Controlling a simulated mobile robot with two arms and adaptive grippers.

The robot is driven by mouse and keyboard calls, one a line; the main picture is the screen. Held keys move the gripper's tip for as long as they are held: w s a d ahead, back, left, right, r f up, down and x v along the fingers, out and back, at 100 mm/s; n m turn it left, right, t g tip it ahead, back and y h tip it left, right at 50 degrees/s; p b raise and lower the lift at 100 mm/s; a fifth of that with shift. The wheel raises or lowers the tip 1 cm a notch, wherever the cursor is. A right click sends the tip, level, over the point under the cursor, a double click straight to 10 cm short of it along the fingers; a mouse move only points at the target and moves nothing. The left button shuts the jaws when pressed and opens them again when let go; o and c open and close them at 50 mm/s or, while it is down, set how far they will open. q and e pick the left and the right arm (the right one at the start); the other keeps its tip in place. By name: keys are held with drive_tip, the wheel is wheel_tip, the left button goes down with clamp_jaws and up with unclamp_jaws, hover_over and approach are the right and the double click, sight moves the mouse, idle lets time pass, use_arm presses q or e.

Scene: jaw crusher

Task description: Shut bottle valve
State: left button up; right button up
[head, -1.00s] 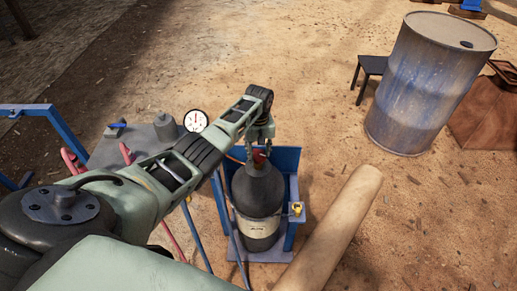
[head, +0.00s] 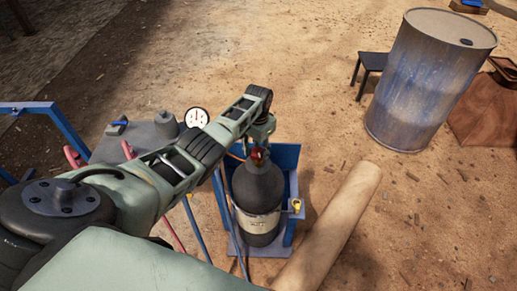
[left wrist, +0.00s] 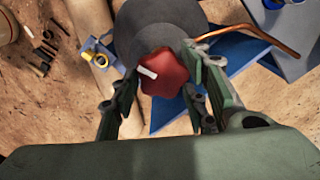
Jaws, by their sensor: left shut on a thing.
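The dark grey gas bottle (head: 257,187) stands upright in a blue stand (head: 287,158), with a pale label band around its lower part. Its red valve knob (head: 257,156) is on top and is partly hidden by my gripper in the head view. In the left wrist view the red lobed knob (left wrist: 165,72) with a white mark shows between the fingers. My left gripper (head: 260,146) comes from above and is shut on the knob, with fingers on both sides of it. My right gripper is in neither view.
A round white gauge (head: 197,117) sits left of the bottle, by a grey box (head: 140,136). A brass fitting (head: 296,205) is at the stand's right side. A pale log-like roll (head: 335,220) lies to the right. A blue-grey barrel (head: 425,85) and dark stool (head: 372,62) stand farther off.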

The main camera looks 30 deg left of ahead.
sight(258, 152)
use_arm(q)
drive_tip(key=shift+d+m, duration=0.15)
drive_tip(key=shift+m, duration=1.25)
drive_tip(key=shift+s+f+m, duration=0.1)
drive_tip(key=shift+m, duration=0.2)
drive_tip(key=o, duration=1.1)
drive_tip(key=shift+r, duration=0.65)
wheel_tip(258, 152, up, 11)
drive_tip(key=shift+f, duration=0.1)
